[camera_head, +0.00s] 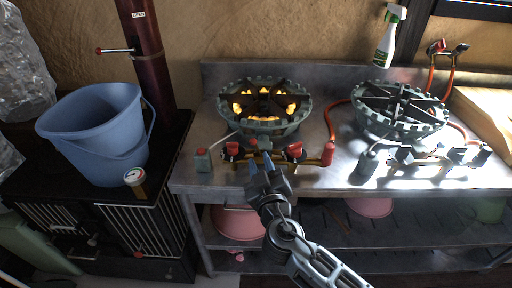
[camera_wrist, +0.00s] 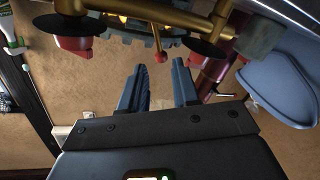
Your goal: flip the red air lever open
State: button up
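A dark red pipe (camera_head: 149,60) with an "OPEN" label stands at the back left. A side lever (camera_head: 115,50) with a red knob sticks out leftward from it, roughly level. A second thin lever, brass with a red ball (camera_wrist: 160,57), is on the burner's gas fittings; which one is the air lever I cannot tell for certain. My gripper (camera_head: 260,164) is in front of the left burner's fittings, well right of the pipe. In the wrist view my gripper (camera_wrist: 158,74) is open, its fingers apart and empty, with the red ball seen beyond the tips.
The left burner (camera_head: 264,107) glows with flame; the right burner (camera_head: 400,110) shows none. Red valve knobs (camera_head: 294,151) and brass piping line the metal counter's front. A blue bucket (camera_head: 92,135) and a gauge (camera_head: 134,176) are in front of the pipe.

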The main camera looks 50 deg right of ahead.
aim_at(255, 145)
jog(key=p+x, duration=0.1)
jog(key=x, duration=0.5)
jog(key=shift+w+d, duration=0.2)
jog(key=shift+w, duration=0.05)
jog(key=shift+c, duration=0.3)
grip_shut()
